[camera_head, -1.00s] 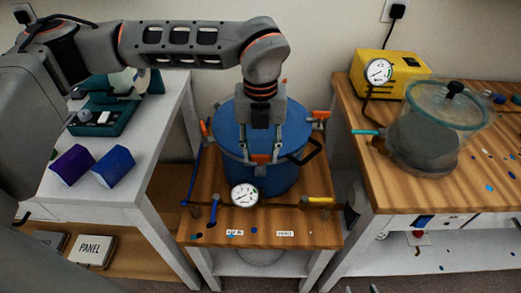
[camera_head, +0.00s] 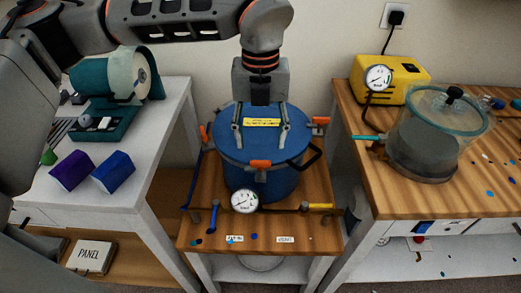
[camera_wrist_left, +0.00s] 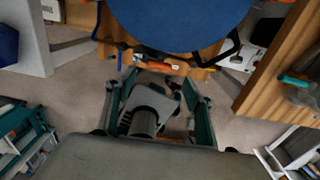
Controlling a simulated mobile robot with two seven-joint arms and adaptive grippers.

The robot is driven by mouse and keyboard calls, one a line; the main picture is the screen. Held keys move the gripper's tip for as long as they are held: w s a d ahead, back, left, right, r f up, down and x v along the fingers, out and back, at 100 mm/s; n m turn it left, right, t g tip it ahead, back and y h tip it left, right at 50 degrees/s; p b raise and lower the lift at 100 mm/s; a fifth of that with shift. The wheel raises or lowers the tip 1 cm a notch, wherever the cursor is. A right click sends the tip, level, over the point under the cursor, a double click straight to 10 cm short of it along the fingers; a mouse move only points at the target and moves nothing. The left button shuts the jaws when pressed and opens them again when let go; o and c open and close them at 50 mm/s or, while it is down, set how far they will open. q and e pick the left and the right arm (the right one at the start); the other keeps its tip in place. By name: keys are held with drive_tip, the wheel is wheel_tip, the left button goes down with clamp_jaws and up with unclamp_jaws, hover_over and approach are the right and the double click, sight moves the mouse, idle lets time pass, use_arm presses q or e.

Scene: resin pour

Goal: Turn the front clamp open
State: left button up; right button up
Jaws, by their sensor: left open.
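The blue pot (camera_head: 275,185) stands on a small wooden stand, its blue lid (camera_head: 262,145) in place. The front clamp (camera_head: 260,164) is an orange piece at the lid's near rim. Other orange clamps show at the left rim (camera_head: 204,132) and right rim (camera_head: 321,121). My left gripper (camera_head: 262,130) is open and empty. Its two grey fingers appear over the lid, spread on either side of a yellow label (camera_head: 262,122), behind the front clamp in the picture. Its fingers also show apart in the left wrist view (camera_wrist_left: 157,105), with the lid at the top.
A round gauge (camera_head: 244,201) and a pipe with a yellow handle (camera_head: 321,206) lie before the pot. A yellow pump (camera_head: 392,75) and clear chamber (camera_head: 435,140) stand right. Purple (camera_head: 72,170) and blue (camera_head: 113,172) blocks sit on the left table.

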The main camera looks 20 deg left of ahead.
use_arm(q)
wheel_tip(320, 180, up, 5)
drive_tip(key=shift+r, duration=0.2)
idle(0.5)
